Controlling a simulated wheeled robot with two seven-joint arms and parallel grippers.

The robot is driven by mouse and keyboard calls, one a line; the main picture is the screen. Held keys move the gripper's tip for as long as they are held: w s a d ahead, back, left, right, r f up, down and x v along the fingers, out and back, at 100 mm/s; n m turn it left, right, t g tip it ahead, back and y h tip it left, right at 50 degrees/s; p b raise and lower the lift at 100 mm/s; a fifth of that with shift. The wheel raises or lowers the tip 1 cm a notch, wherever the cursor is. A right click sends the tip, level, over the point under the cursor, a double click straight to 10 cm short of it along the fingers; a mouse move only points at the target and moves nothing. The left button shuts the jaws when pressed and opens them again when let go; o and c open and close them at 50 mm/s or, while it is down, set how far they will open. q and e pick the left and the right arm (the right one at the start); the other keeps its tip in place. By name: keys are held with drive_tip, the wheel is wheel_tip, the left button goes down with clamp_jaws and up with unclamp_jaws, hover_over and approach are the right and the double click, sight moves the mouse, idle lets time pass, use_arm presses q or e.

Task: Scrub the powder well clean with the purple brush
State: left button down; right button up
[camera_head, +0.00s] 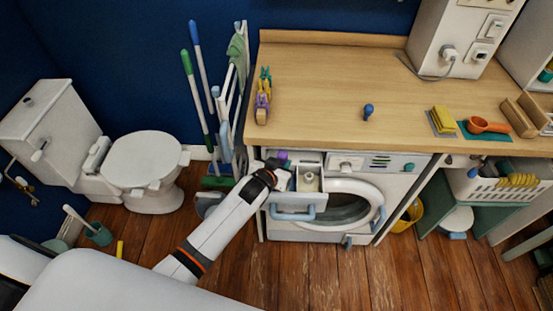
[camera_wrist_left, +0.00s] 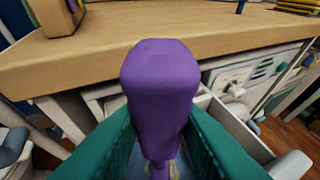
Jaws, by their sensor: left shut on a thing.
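The purple brush (camera_head: 283,156) is upright in my left gripper (camera_head: 281,167), at the washing machine's upper left corner. In the left wrist view the brush's thick purple handle (camera_wrist_left: 160,85) stands between the two teal fingers, which are shut on it. Its lower end and bristles are hidden. The powder drawer (camera_head: 309,183) is pulled out of the washing machine (camera_head: 345,200), just right of the gripper. Part of the drawer is hidden, and I cannot tell whether the brush touches the well. My right gripper is not in view.
The wooden counter (camera_head: 340,85) overhangs close behind the gripper. A drying rack and mops stand left; a toilet (camera_head: 145,160) is further left.

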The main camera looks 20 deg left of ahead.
use_arm(q)
drive_tip(key=shift+s+d+f, duration=0.1)
drive_tip(key=shift+s+d, duration=0.35)
drive_tip(key=shift+d, duration=0.4)
drive_tip(key=shift+a, duration=0.1)
drive_tip(key=a, duration=0.1)
drive_tip(key=a+p, duration=0.1)
drive_tip(key=shift+s+a, duration=0.35)
drive_tip(key=shift+s, duration=0.05)
drive_tip(key=shift+w, duration=0.1)
drive_tip(key=w, duration=0.2)
drive_tip(key=shift+w+a, duration=0.3)
drive_tip(key=shift+w, duration=0.05)
drive_tip(key=shift+d, duration=0.1)
